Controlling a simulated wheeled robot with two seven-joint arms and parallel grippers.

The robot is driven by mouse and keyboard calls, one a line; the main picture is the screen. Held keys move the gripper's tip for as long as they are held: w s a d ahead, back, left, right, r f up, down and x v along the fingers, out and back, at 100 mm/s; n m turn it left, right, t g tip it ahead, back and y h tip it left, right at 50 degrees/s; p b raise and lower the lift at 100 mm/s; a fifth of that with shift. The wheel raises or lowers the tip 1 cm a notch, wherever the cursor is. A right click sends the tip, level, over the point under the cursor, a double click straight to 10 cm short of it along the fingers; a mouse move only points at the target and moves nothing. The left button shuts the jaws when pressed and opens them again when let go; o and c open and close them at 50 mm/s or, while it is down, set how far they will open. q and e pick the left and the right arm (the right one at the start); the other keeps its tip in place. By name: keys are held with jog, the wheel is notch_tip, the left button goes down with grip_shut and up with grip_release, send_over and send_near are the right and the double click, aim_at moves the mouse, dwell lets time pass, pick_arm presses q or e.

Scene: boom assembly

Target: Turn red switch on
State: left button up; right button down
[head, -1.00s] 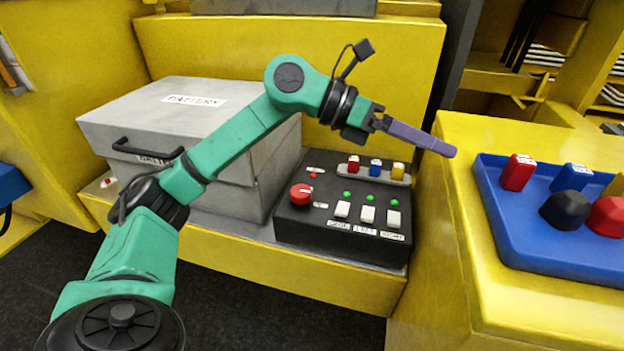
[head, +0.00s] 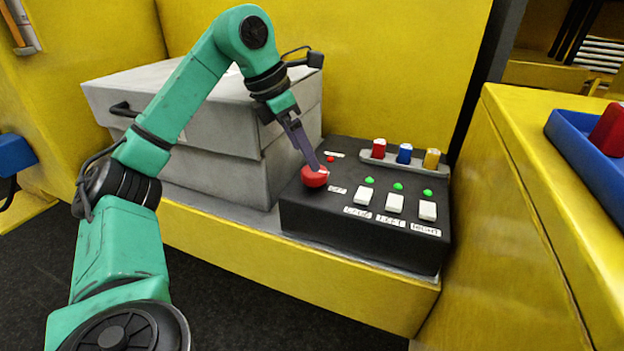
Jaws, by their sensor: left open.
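The red switch (head: 314,179) is a round red knob at the left of the black control box (head: 340,228). My left gripper (head: 315,164) comes down from the upper left with its fingers at the knob's top. The fingers overlap the knob in the picture, and I cannot tell whether they touch it or straddle it. The gripper is open. The fingers hide part of the knob and its upper label. A small red light (head: 331,159) sits just beyond the knob. My right gripper is not in view.
White switches (head: 395,203) with green lights fill the box's right side. Red, blue and yellow blocks (head: 404,154) stand in a rack behind. A grey battery case (head: 230,150) stands left of the box. A blue tray (head: 590,150) sits on the yellow ledge at right.

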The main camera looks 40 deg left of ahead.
aim_at(314, 177)
pick_arm(q)
jog(key=x, duration=0.5)
jog(key=c, duration=1.4)
jog(key=shift+o, duration=0.2)
